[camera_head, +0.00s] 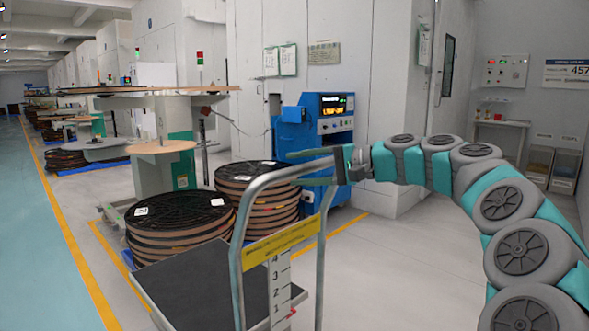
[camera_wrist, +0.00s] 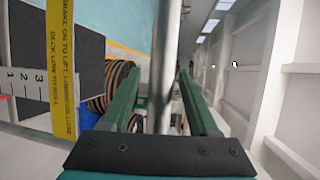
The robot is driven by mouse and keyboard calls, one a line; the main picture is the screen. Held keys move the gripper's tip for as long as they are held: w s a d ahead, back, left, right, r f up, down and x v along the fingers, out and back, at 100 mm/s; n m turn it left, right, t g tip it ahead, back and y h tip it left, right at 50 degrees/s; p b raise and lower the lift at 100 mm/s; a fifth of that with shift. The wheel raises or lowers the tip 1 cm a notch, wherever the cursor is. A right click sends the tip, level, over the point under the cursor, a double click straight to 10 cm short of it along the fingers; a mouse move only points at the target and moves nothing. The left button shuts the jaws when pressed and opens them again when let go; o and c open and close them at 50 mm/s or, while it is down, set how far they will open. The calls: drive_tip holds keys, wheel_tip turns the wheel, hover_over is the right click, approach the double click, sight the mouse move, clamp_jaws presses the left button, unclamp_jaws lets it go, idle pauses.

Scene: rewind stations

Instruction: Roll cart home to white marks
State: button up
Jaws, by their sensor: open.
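The cart (camera_head: 195,285) has a dark flat deck and a tall grey tube handle (camera_head: 238,262) with a yellow label (camera_head: 282,241) and a number scale (camera_head: 280,285). Its deck looks empty in the part I see. My gripper (camera_head: 318,167) is open at the top of the handle. In the wrist view the handle tube (camera_wrist: 164,60) runs between the two green fingers of my gripper (camera_wrist: 160,85), with gaps beside it. The yellow label (camera_wrist: 62,70) also shows there. I cannot make out white marks on the floor.
Stacks of dark reels (camera_head: 180,217) stand just behind the cart. A blue machine (camera_head: 325,125) stands against the wall. Yellow lines (camera_head: 75,250) edge the teal aisle (camera_head: 40,260) at left. Grey floor (camera_head: 400,270) is open right of the cart.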

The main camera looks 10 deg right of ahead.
drive_tip(key=shift+x, duration=0.75)
drive_tip(key=shift+c, duration=0.3)
clamp_jaws()
idle(0.5)
